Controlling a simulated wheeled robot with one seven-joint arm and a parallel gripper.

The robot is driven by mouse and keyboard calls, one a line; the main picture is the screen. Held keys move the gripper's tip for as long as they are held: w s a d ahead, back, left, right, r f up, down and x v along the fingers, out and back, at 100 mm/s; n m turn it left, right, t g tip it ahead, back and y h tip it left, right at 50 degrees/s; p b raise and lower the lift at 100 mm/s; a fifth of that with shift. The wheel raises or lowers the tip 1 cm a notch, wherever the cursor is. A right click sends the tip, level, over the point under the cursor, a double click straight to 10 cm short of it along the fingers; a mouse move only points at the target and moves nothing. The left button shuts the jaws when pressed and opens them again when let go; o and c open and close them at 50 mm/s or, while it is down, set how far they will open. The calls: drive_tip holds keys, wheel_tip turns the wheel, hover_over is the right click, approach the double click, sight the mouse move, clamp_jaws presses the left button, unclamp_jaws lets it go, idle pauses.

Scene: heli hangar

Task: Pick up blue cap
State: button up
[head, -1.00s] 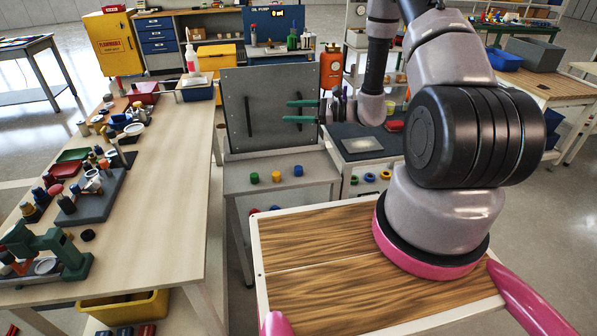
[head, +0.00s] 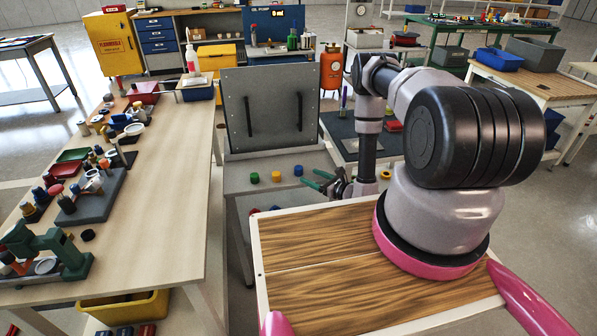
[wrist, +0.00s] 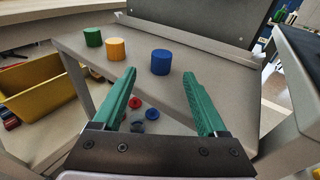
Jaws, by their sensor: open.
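The blue cap (head: 298,170) stands on the grey table below the upright panel, rightmost of a row of three caps. In the wrist view the blue cap (wrist: 161,62) is upright, beyond my fingertips and roughly in line with the gap between them. My gripper (head: 312,179) has green fingers and is close to the right of the blue cap in the head view. In the wrist view my gripper (wrist: 160,75) is open, with nothing between its fingers.
A yellow cap (head: 276,176) and a green cap (head: 254,177) stand left of the blue one. The grey panel (head: 268,105) rises behind them. A yellow bin (wrist: 40,95) is below at left. The table (wrist: 225,65) is clear right of the blue cap.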

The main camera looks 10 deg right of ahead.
sight(299, 168)
drive_tip(key=x, duration=0.7)
drive_tip(key=shift+w, duration=0.4)
drive_tip(key=shift+a, duration=0.1)
clamp_jaws()
drive_tip(key=shift+r, duration=0.15)
